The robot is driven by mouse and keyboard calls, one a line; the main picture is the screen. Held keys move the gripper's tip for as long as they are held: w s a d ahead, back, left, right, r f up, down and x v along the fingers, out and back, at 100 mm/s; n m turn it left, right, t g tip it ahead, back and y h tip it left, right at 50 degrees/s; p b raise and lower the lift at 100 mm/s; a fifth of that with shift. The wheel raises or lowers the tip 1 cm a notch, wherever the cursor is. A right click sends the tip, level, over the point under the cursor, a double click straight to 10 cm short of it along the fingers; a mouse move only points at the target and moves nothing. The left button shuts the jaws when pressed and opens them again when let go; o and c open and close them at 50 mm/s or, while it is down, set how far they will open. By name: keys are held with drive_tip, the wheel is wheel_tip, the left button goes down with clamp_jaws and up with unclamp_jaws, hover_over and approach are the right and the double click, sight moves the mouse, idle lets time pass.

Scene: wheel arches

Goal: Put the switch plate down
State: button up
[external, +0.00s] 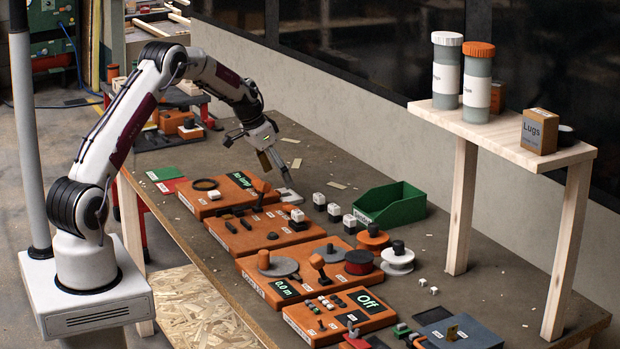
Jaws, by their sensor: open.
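My gripper (257,160) is over the far part of the bench, beyond the orange panels, with its fingers spread wide and open. A small flat brown piece (265,161) shows between the fingers; I cannot tell if it is the switch plate or touches the gripper. A small light grey plate (288,196) lies on the bench just below the right finger. I cannot tell for certain which piece is the switch plate.
Orange panels (222,204) with knobs and displays run along the bench (455,285). A green bin (400,206) and several white-topped blocks stand to their right. A wooden shelf (500,133) with jars and a box rises at right. Bare bench lies behind the bin.

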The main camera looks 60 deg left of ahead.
drive_tip(key=shift+f, duration=0.15)
drive_tip(key=shift+x, duration=2.45)
drive_tip(key=c, duration=1.3)
wheel_tip(320, 180, up, 10)
